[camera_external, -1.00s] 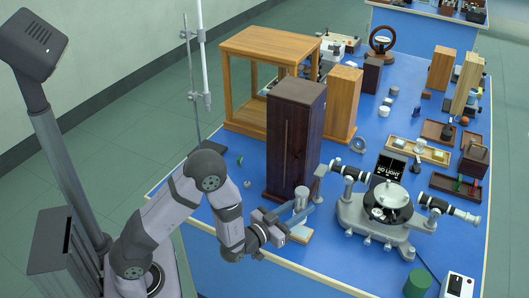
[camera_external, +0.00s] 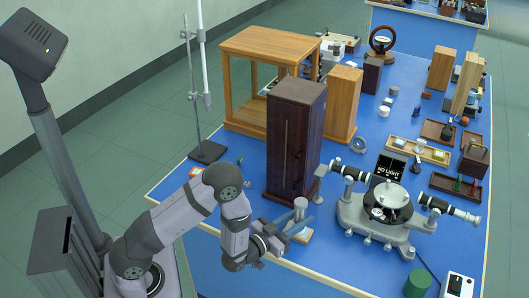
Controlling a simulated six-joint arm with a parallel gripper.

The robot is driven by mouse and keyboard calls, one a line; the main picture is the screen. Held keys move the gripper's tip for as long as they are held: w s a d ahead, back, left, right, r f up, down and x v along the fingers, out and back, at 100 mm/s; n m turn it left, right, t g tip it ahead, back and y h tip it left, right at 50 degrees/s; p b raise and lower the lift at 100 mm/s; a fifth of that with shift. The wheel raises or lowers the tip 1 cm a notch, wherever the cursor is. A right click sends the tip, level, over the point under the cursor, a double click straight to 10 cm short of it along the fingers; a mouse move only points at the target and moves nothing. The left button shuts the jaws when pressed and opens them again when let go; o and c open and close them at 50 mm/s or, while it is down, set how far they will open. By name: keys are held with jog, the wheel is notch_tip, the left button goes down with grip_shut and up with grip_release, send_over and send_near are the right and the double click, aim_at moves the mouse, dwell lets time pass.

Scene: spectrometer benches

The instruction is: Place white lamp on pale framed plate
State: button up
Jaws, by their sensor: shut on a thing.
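The white lamp (camera_external: 300,207) is a small pale cylinder at the front edge of the blue bench, in front of the dark wooden cabinet. My gripper (camera_external: 299,222) is shut on it, with a finger on either side, and holds it upright.
The tall dark cabinet (camera_external: 296,140) stands close behind the gripper. The spectrometer (camera_external: 385,213) with its telescopes stands close to the right. A green cylinder (camera_external: 417,283) is at the front right. Bare blue bench shows in front of the spectrometer.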

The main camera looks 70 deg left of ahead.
aim_at(295, 220)
jog(key=shift+f, duration=0.1)
jog(key=o, duration=1.2)
jog(key=shift+c, duration=0.2)
jog(key=shift+r, duration=0.2)
jog(key=shift+s+d+f, duration=0.15)
jog(key=shift+s, duration=0.15)
jog(key=b+v, duration=0.1)
jog(key=v, duration=0.3)
jog(key=shift+s+d, duration=0.2)
jog(key=shift+s, duration=0.1)
jog(key=shift+s+d+p, duration=0.1)
jog(key=shift+s+p, duration=0.25)
jog(key=shift+p, duration=0.1)
jog(key=shift+s+d+p, duration=0.25)
jog(key=shift+s+p, duration=0.25)
jog(key=shift+s, duration=0.2)
